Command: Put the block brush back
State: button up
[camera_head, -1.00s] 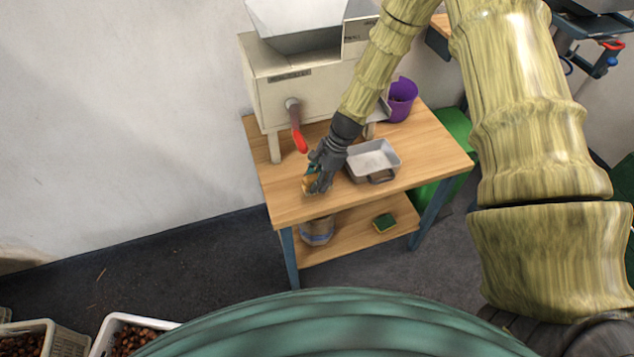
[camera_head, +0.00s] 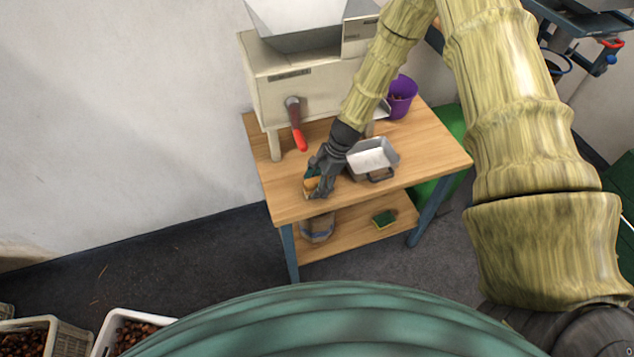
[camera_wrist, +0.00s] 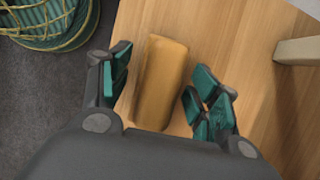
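The block brush appears as a tan wooden block (camera_wrist: 161,82) in the wrist view, lying on the wooden table top. My gripper (camera_wrist: 158,95) is open, with its teal-padded fingers on either side of the block and a visible gap at each side. In the head view my gripper (camera_head: 318,188) is low over the table's front left part, and the tan block (camera_head: 311,187) shows partly between its fingers. Any bristles are hidden. I cannot tell whether the block is touching the palm.
A metal tray (camera_head: 391,160) is right of my gripper. A machine with a red-handled lever (camera_head: 299,138) stands behind. A purple bucket (camera_head: 403,92) is at the back right.

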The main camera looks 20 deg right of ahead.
jog(key=shift+r, duration=0.2)
jog(key=b+v, duration=0.2)
jog(key=v, duration=0.9)
jog(key=shift+d+r+b, duration=0.15)
jog(key=shift+r+b, duration=0.25)
